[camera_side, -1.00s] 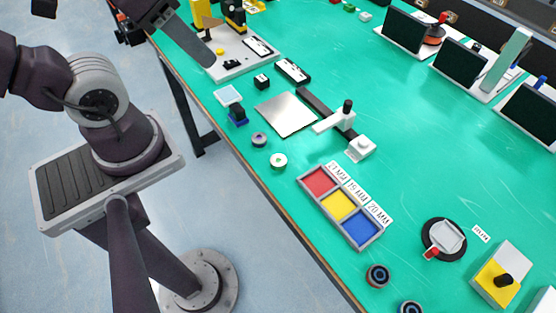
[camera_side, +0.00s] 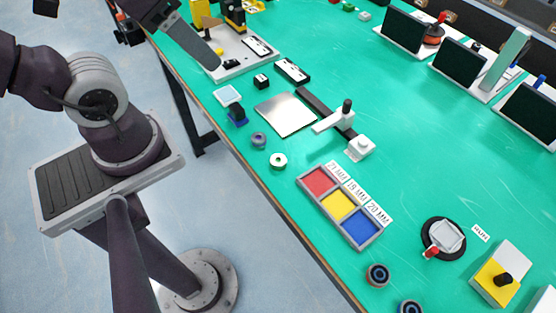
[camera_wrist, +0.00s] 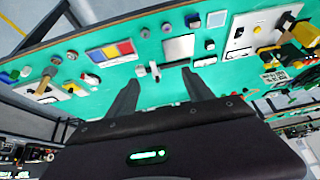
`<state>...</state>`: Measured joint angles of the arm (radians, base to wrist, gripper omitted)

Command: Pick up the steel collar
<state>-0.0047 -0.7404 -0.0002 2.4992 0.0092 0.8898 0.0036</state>
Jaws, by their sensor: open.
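A small grey ring (camera_side: 259,139), which looks like the steel collar, lies on the green table near its front edge. In the wrist view it is a small grey spot (camera_wrist: 166,28) near the top. A paler ring with a green centre (camera_side: 278,160) lies beside it, also seen in the wrist view (camera_wrist: 145,33). My gripper (camera_wrist: 161,79) is open and empty, its two dark fingers spread above the table and apart from both rings. In the side view only part of it shows, at the top left.
Dark rings (camera_side: 377,275) lie farther along the edge. The table's middle is mostly clear.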

